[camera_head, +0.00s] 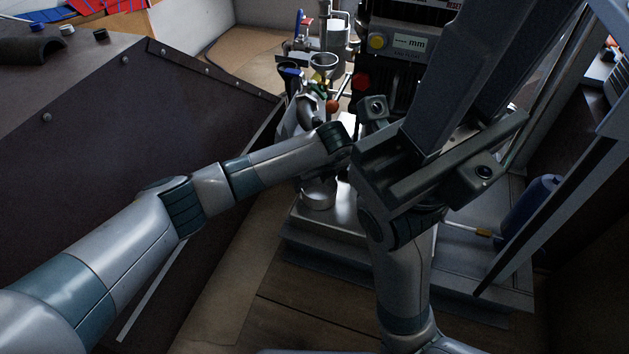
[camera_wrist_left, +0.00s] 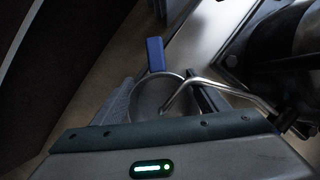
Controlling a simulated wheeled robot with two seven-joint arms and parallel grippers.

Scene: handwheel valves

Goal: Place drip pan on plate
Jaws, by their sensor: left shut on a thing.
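The drip pan, a small round metallic dish (camera_head: 318,197), shows below my left wrist in the head view. It also shows as a round dish (camera_wrist_left: 150,98) between the fingers in the left wrist view. My left gripper (camera_head: 320,178) is shut on the pan; its fingers are partly hidden by the wrist in the head view. The plate, a flat shiny metal surface (camera_head: 340,216), lies under and beside the pan. I cannot tell whether the pan touches it. My right arm rises at the lower middle; its gripper's fingers cannot be made out.
A bent metal rod (camera_wrist_left: 215,84) crosses near the pan in the left wrist view, and a blue block (camera_wrist_left: 155,54) is beyond it. Valves and fittings (camera_head: 322,70) stand behind my left wrist. A dark cabinet (camera_head: 130,130) is at left; a blue bottle (camera_head: 530,205) is at right.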

